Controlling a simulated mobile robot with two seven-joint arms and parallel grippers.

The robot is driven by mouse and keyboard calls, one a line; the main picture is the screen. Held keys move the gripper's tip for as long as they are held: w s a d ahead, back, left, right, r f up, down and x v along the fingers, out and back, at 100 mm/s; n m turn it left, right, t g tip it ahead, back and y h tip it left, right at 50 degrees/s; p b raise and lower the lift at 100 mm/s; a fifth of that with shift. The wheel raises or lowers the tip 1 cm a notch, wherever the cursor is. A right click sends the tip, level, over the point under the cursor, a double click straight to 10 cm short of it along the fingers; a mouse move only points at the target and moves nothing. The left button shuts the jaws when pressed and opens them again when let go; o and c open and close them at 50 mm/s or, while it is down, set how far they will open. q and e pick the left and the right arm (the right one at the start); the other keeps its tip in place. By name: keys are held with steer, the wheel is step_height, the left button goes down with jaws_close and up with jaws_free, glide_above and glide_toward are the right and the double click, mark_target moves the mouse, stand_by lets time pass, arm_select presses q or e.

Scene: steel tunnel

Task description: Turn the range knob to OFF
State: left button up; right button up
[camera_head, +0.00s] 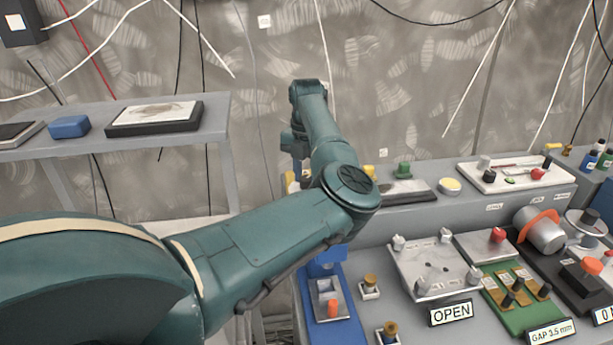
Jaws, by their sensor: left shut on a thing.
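My left arm comes in from the left, bends at the elbow and reaches over the back left of the bench. Its wrist hangs down there, and my left gripper (292,180) shows only in part behind my own arm link. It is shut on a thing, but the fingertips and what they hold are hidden. I cannot pick out the range knob or its OFF mark; my arm covers that part of the bench. My right gripper is out of view.
The grey bench (455,207) carries a white panel with knobs (515,176), a plate by an OPEN sign (436,268), a green board (525,312) and a blue fixture (325,305). A side table (215,125) at left holds a blue box (69,127) and a dark-framed plate (155,116).

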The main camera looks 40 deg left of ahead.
mark_target(307, 179)
arm_select(q)
steer(key=n+b, duration=0.2)
steer(key=n, duration=0.3)
steer(key=shift+b, duration=0.4)
steer(key=n+b, duration=0.1)
steer(key=n, duration=0.4)
stand_by(0.4)
steer(key=o, duration=1)
step_height(307, 179, up, 13)
steer(key=shift+r+b, duration=0.15)
steer(key=shift+b, duration=0.35)
steer(key=shift+d, duration=0.1)
